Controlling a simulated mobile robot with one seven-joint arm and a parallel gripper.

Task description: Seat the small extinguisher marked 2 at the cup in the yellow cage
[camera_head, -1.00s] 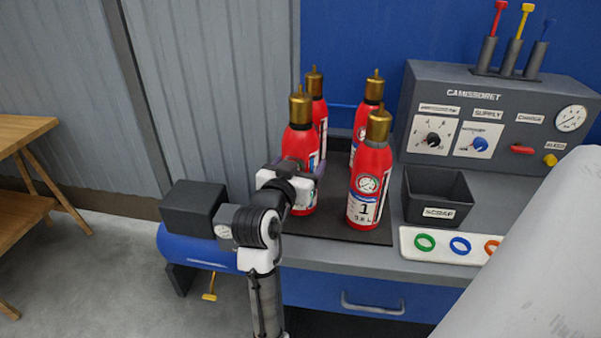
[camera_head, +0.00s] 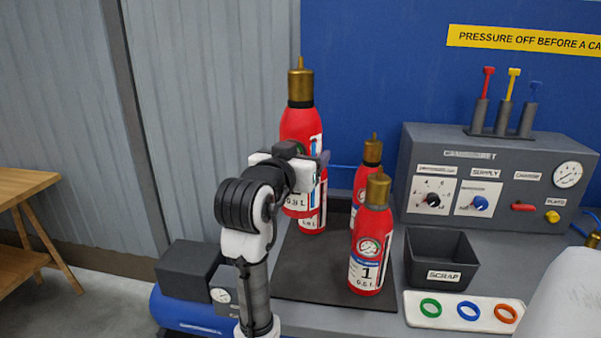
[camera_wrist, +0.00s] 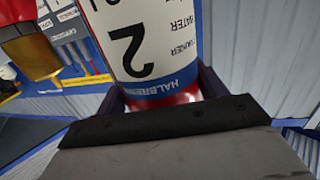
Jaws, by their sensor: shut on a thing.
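A red extinguisher (camera_head: 298,125) with a brass top is held upright above the bench by my gripper (camera_head: 305,172). Its label shows a large 2 in the wrist view (camera_wrist: 135,50), where the bottle stands between the fingers. My gripper is shut on it around the body; the fingers also show at the bottle's sides in the wrist view (camera_wrist: 160,95). Its lower end overlaps another red extinguisher (camera_head: 315,212) standing behind it. The yellow cage and its cup are not in view.
An extinguisher marked 1 (camera_head: 370,250) and another behind it (camera_head: 362,180) stand on the dark mat (camera_head: 310,275). A scrap bin (camera_head: 442,275), a white tray with coloured rings (camera_head: 460,322) and a grey control panel (camera_head: 470,145) are to the right.

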